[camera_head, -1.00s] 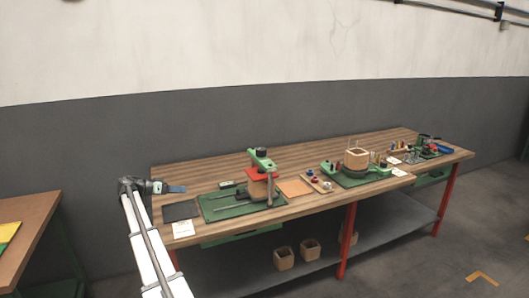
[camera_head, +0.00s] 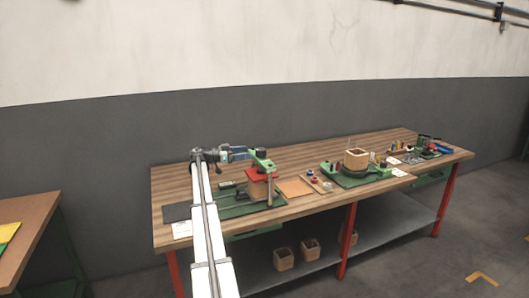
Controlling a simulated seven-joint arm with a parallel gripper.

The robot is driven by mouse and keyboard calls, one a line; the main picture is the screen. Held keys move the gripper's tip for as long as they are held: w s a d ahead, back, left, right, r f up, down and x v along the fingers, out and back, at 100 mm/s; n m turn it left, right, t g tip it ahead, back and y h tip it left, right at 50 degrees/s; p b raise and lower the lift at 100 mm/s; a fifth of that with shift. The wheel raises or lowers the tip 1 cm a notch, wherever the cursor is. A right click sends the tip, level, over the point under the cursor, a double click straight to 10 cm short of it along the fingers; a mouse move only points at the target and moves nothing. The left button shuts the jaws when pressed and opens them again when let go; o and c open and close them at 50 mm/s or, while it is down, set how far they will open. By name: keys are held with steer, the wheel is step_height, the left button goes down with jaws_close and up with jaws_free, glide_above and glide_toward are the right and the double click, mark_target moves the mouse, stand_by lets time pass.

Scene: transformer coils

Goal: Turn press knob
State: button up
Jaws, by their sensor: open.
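The press (camera_head: 262,175) stands on a green base plate (camera_head: 235,209) on the left half of the workbench. It has a green top arm, a red block and a dark knob (camera_head: 260,154) on top. My gripper (camera_head: 244,153) is at the end of my white arm, just left of the knob and at about its height. It points right towards the knob. Its fingers look open and empty. Whether they touch the knob or the press arm is too small to tell.
The wooden bench (camera_head: 300,150) has red legs. A tan square plate (camera_head: 295,188) and a small parts tray (camera_head: 320,182) lie right of the press. A green fixture with a wooden box (camera_head: 356,160) stands further right. Bare wood lies behind the press.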

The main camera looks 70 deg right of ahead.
mark_target(264, 149)
steer(key=x, duration=1)
steer(key=shift+s+d, duration=0.1)
steer(key=c, duration=1)
steer(key=shift+o, duration=0.2)
steer(key=shift+m+g+y, duration=0.4)
steer(key=shift+y, duration=0.1)
steer(key=shift+m+g+y, duration=0.4)
steer(key=shift+m+y, duration=0.1)
steer(key=shift+y, duration=0.4)
steer(key=o, duration=1)
steer(key=shift+c, duration=0.2)
